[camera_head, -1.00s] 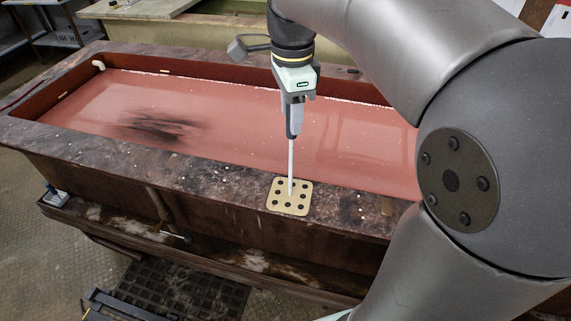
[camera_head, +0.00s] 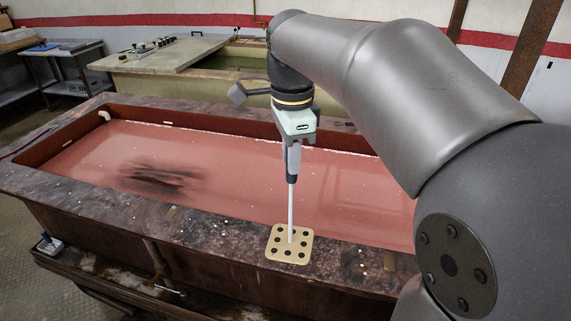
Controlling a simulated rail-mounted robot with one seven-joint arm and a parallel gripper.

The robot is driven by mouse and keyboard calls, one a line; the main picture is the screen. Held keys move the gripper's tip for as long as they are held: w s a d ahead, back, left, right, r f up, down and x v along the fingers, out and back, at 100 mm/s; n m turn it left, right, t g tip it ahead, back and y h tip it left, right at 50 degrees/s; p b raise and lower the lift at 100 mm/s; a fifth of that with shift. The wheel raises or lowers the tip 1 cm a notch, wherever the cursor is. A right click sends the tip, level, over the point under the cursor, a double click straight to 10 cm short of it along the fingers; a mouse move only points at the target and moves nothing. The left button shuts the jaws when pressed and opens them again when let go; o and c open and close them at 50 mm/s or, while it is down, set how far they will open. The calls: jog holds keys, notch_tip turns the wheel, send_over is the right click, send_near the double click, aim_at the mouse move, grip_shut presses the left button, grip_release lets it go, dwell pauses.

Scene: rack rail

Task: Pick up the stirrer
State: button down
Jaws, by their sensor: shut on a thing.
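The stirrer (camera_head: 291,207) is a thin pale rod held upright below my gripper (camera_head: 292,176). My gripper is shut on its upper end, which the jaws hide. The stirrer's lower end is over a beige square plate with several dark round holes (camera_head: 271,256), which lies on the tank's near rim. I cannot tell whether the tip is still inside a hole or just above the plate.
A long tank of reddish liquid (camera_head: 230,190) with a dark patch lies behind the plate. Its stained rim (camera_head: 130,212) carries small pale specks. A bench with small items (camera_head: 165,55) stands behind. My arm fills the right side.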

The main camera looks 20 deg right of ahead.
notch_tip(320, 180, up, 18)
jog(key=p, duration=0.5)
